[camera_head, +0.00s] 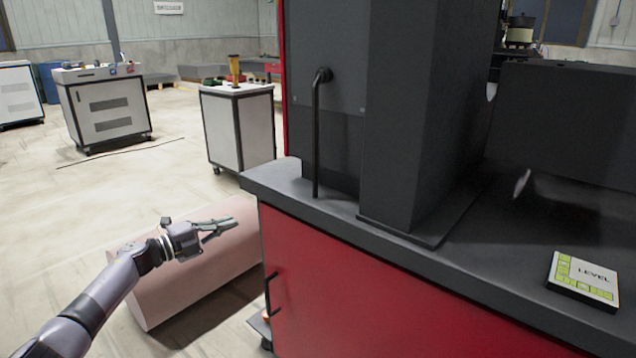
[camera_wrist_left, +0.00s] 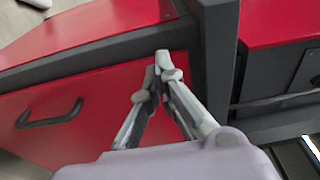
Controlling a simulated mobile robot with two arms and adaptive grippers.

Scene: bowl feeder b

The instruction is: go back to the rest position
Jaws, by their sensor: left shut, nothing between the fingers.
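My left gripper (camera_head: 218,227) reaches in from the lower left in the head view. It is in the air left of the red and dark grey machine (camera_head: 345,290), apart from it. In the left wrist view its fingertips (camera_wrist_left: 163,62) meet, with nothing held between them. Behind them in that view are a red panel and a dark grey edge of the machine. My right gripper is in neither view.
The machine's grey counter (camera_head: 450,258) carries a box marked LEVEL (camera_head: 583,279) at right. A dark column (camera_head: 415,120) rises from it. A large pinkish cylinder (camera_head: 165,290) lies on the floor behind my left arm. White cabinets (camera_head: 240,128) stand farther back, with open floor between.

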